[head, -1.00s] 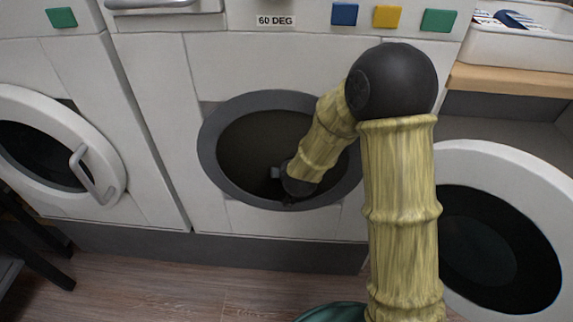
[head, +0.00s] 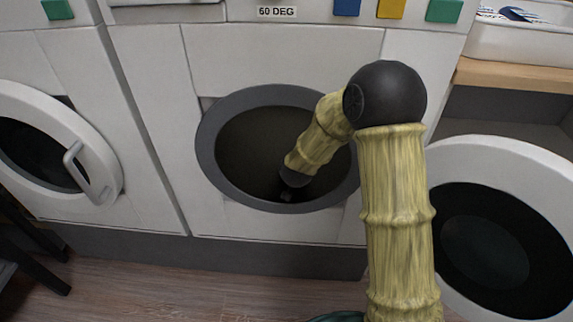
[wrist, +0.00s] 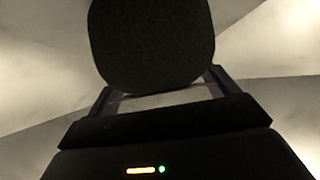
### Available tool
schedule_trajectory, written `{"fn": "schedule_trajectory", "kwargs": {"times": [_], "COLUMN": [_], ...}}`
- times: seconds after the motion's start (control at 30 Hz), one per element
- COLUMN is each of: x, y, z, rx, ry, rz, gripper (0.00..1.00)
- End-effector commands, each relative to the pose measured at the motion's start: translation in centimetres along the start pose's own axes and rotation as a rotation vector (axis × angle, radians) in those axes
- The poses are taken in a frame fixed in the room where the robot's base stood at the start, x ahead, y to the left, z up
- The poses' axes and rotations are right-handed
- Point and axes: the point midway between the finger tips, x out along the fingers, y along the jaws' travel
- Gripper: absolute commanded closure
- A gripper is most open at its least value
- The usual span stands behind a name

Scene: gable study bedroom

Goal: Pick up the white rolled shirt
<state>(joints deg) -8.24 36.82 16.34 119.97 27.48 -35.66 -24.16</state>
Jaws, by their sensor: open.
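No white rolled shirt can be made out for certain. My gripper (head: 287,196) is inside the round opening of the middle washing machine (head: 205,160), low in the dark drum. In the wrist view its two fingers stand apart, with a dark, rounded, rough-textured thing (wrist: 150,45) in front of them, hiding the fingertips. I cannot tell whether it touches the fingers. A pale strip (wrist: 160,99) shows between the fingers below it; I cannot tell if this is cloth or drum wall.
The drum's pale walls (wrist: 40,70) surround my gripper. An open round door (head: 555,190) stands at the right. Another machine's white door (head: 100,150) with a handle is at the left. A white basket (head: 520,45) sits on a wooden shelf at the upper right.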

Motion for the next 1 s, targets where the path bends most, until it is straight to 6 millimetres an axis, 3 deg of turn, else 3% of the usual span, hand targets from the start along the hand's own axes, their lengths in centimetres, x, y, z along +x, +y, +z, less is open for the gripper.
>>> {"fn": "schedule_trajectory", "kwargs": {"times": [0.4,0.7,1.0], "x": [-0.07,-0.13,-0.26], "y": [-0.03,-0.61,-0.17], "z": [-0.04,0.02,-0.29], "rx": [0.000,-0.005,-0.001], "ry": [0.000,0.000,0.001], "rz": [0.000,-0.008,-0.002], "gripper": [0.14,0.70,0.70]}}
